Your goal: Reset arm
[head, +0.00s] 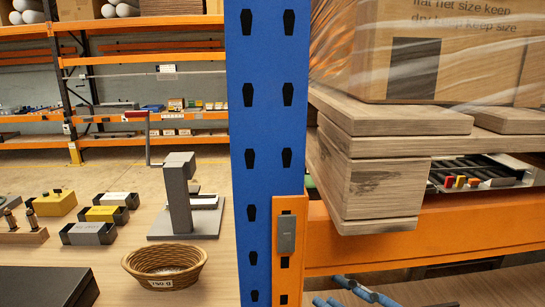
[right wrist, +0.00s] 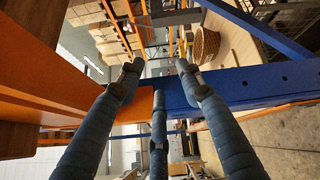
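My right gripper (head: 352,290) shows at the bottom of the head view as blue fingers, below the orange shelf beam and to the right of the blue rack post. In the right wrist view its three blue fingers (right wrist: 160,78) are spread apart with nothing held between them. The fingers lie close in front of the blue and orange rack parts in that view; I cannot tell whether they touch. My left gripper is in neither view.
A blue upright post (head: 268,130) and an orange beam (head: 400,238) stand close ahead. A wooden pallet (head: 370,190) carries a wrapped carton (head: 440,50). A wicker basket (head: 165,265), a grey stand (head: 180,195) and small boxes (head: 88,233) occupy the left table.

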